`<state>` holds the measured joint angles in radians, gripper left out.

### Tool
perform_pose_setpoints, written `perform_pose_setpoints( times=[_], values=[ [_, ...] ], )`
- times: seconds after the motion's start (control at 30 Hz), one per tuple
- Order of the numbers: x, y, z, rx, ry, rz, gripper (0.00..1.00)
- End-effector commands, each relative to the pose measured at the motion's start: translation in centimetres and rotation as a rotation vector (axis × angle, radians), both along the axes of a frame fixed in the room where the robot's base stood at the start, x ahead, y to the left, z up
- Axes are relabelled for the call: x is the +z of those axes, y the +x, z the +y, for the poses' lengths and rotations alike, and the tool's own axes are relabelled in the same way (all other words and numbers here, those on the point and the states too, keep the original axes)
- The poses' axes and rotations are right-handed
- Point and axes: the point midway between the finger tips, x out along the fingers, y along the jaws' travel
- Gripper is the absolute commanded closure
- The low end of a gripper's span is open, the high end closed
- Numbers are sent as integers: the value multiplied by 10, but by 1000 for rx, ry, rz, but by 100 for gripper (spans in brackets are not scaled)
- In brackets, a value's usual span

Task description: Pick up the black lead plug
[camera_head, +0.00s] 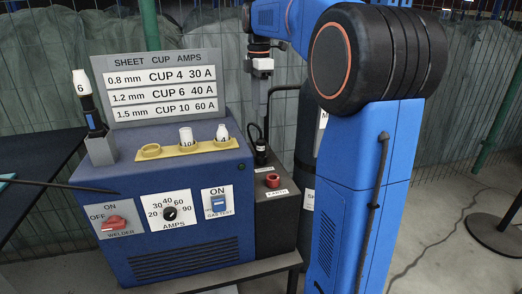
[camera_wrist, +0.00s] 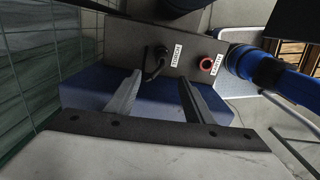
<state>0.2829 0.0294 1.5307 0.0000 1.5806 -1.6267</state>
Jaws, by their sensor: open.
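The black lead plug (camera_head: 261,152) stands upright on the grey side unit to the right of the blue welder, with a black cable rising from it. In the wrist view the plug (camera_wrist: 160,52) and its curled cable show beyond the fingertips, beside a white label. My gripper (camera_head: 260,117) points down above the plug in the head view. In the wrist view my gripper (camera_wrist: 160,78) has its two fingers apart with nothing between them. Whether the fingertips touch the cable cannot be told.
A red socket (camera_head: 272,180) labelled EARTH is near the plug. The blue welder (camera_head: 185,215) carries a yellow cup holder (camera_head: 152,151), dials and switches. A dark cylinder (camera_head: 309,150) stands close on the right. A wire fence runs behind.

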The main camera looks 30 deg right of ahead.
Motion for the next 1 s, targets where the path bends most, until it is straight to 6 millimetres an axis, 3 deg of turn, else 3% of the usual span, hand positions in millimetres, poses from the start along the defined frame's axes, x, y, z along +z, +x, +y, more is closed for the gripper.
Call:
perform_pose_setpoints(
  times=[0.1, 0.27, 0.8, 1.0],
  values=[
    [15, -2, 1, 76, 0, 0, 52],
    [10, -3, 2, 103, 1, 3, 52],
    [-83, -3, 1, 100, 1, 3, 52],
    [-101, -3, 1, 100, 0, 1, 52]
  ],
)
